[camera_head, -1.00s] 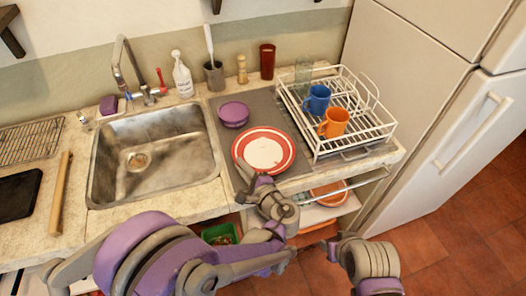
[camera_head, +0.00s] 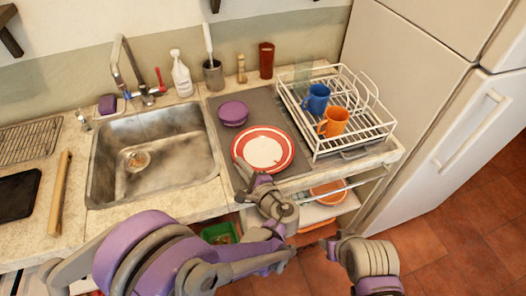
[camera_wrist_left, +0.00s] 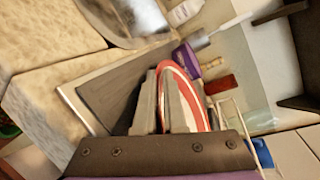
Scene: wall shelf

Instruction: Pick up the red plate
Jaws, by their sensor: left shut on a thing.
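My left gripper (camera_head: 250,174) reaches in from the front and is shut on the plate's near left rim. In the left wrist view the plate (camera_wrist_left: 203,117) shows edge-on between the two fingers of the left gripper (camera_wrist_left: 163,85). I cannot tell whether the plate is clear of the mat. Part of my right arm shows at the lower right, but its jaws cannot be made out.
A purple bowl (camera_head: 233,113) stands just behind the plate. A white dish rack (camera_head: 318,144) with a blue mug (camera_head: 316,99) and an orange mug (camera_head: 333,122) is close on the right. The sink (camera_head: 112,190) lies left. A red cup (camera_head: 266,60) stands at the back.

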